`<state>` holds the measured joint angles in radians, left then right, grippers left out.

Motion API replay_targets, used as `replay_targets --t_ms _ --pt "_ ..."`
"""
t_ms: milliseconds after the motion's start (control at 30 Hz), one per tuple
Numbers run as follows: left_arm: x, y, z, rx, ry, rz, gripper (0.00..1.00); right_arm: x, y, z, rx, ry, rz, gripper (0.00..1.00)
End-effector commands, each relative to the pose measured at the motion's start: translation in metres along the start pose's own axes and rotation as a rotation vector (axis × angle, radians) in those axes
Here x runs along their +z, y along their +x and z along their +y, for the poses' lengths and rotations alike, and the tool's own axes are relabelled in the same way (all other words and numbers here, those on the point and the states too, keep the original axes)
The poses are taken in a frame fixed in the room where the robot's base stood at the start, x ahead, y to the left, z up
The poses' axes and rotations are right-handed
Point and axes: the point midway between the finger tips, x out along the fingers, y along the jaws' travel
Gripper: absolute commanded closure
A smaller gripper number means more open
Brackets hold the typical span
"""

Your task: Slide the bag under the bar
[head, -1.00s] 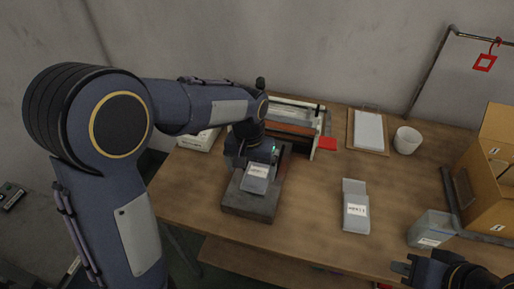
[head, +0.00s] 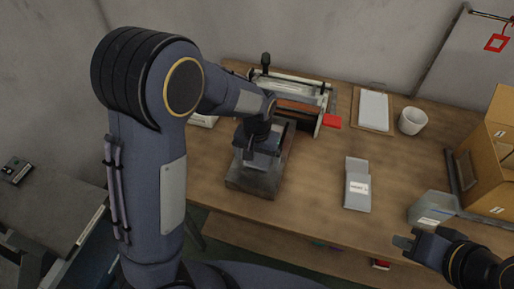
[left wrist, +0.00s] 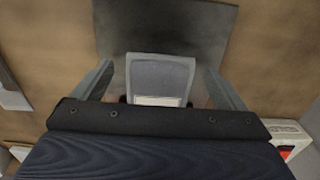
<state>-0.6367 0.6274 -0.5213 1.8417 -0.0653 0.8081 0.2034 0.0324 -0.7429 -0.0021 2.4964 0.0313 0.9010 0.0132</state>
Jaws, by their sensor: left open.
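A pale grey bag (head: 260,162) with a white label lies on the dark flat block (head: 240,182) near the table's left side. My left gripper (head: 258,150) is over it and partly hides it. In the left wrist view the bag (left wrist: 160,72) lies between my open fingers (left wrist: 158,85), with gaps on both sides, above the dark block (left wrist: 205,25). The bar device (head: 325,104), with a pale frame, a black-knobbed lever and a red tab, stands behind the block. My right gripper (head: 418,243) is at the front right, apart from the bags; its jaw opening is unclear.
A second labelled bag (head: 357,190) lies mid-table. Another grey pouch (head: 430,210) is at the right, near a cardboard box (head: 490,165). A white cup (head: 412,121) and a clipboard (head: 373,108) are at the back. Bare table lies between the block and the second bag.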

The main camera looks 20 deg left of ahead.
Motion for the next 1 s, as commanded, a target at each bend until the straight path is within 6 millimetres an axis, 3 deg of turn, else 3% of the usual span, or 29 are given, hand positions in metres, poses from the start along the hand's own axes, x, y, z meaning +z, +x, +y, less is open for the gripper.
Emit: replay_targets --t_ms 133,433,800,1000 --pt "0.0004 0.0103 -0.0003 0.000 0.000 -0.001 0.07 -0.0001 -0.0001 -0.0001 0.000 0.000 0.000 1.00" --pt "0.0003 0.0119 -0.0001 0.000 0.000 0.000 0.07 0.0000 -0.0001 -0.0001 0.000 0.000 0.000 1.00" --pt "0.0002 0.0116 -0.0001 0.000 0.000 0.000 0.54 0.0000 -0.0001 0.0000 0.000 0.000 0.000 1.00" --pt "-0.0002 0.0115 -0.0003 0.000 0.000 0.000 0.57 0.0000 -0.0001 -0.0001 0.000 0.000 0.000 1.00"
